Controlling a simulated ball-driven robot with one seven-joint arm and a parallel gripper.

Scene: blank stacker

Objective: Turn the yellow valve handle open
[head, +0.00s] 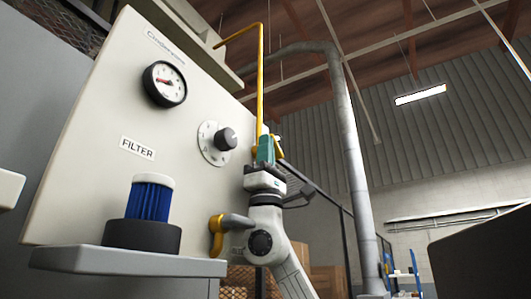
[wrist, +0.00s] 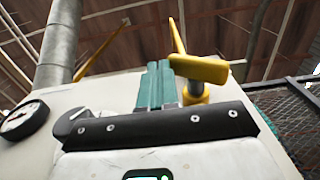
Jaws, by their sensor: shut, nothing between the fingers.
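The yellow valve handle (wrist: 200,68) is a flat bar on a short yellow stem in the wrist view. In the head view only a small yellow part (head: 279,146) shows behind my fingers. My gripper (head: 265,146) is at the panel's right edge, pointing up. Its teal fingers (wrist: 156,70) are shut together and empty. In the wrist view they stand just left of the handle, very close to its end; I cannot tell whether they touch.
The pale panel (head: 100,120) carries a gauge (head: 164,84), a black knob (head: 225,139) and a blue filter (head: 149,200) on a grey ledge (head: 120,262). A yellow-orange fitting (head: 215,236) sits low beside my arm. A yellow pipe (head: 260,80) rises above my gripper.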

